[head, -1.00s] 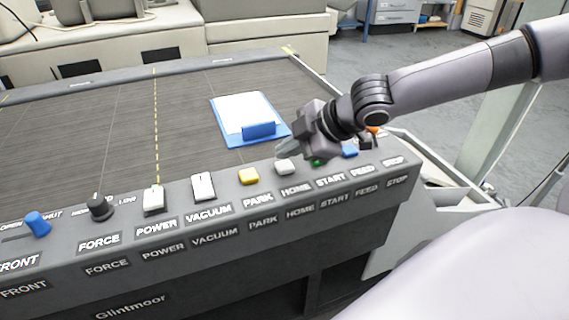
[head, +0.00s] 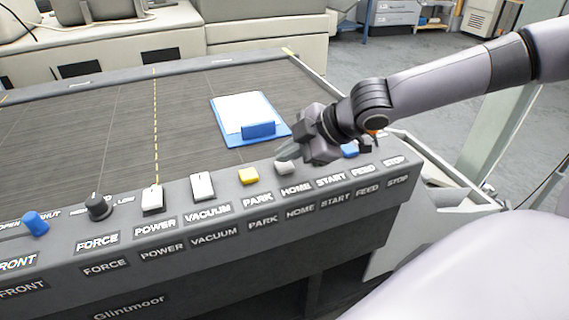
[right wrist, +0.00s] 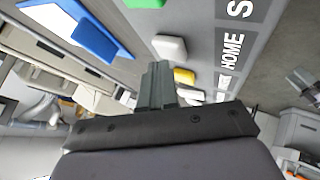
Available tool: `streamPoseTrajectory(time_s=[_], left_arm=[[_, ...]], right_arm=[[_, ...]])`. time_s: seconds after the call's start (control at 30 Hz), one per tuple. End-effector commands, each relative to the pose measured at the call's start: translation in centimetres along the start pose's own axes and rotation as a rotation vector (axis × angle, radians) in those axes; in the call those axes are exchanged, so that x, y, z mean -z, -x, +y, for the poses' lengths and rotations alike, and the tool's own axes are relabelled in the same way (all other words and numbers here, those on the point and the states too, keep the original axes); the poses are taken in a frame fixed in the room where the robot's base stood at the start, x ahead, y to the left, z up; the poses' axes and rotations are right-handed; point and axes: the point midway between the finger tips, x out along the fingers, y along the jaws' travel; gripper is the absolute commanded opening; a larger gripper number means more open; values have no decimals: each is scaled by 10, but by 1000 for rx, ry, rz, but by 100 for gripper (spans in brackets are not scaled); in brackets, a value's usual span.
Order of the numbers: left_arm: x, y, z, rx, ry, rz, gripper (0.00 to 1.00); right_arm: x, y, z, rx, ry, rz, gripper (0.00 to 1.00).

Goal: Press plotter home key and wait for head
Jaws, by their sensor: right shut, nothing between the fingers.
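The plotter (head: 90,130) has a dark bed and a sloping front panel with a row of labelled keys. The home key (head: 285,167) is pale grey-white, above its HOME label, and also shows in the right wrist view (right wrist: 170,46). My right gripper (head: 283,154) is shut and empty, its fingertips just behind and above the home key. In the right wrist view its fingers (right wrist: 158,68) point toward that key. I cannot tell whether they touch it. I cannot make out a plotter head. My left gripper is not in view.
The yellow park key (head: 249,176) is left of the home key; the blue feed key (head: 350,150) is to the right. The green start key (right wrist: 145,3) is hidden in the head view. A blue clipboard (head: 232,139) with white paper lies on the bed behind the gripper.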

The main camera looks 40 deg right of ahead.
Motion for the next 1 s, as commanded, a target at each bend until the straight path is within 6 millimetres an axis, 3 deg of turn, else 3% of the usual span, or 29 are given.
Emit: streamPoseTrajectory(time_s=[1.0], left_arm=[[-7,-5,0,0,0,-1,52]], right_arm=[[-6,-7,-6,1,0,-1,0]])
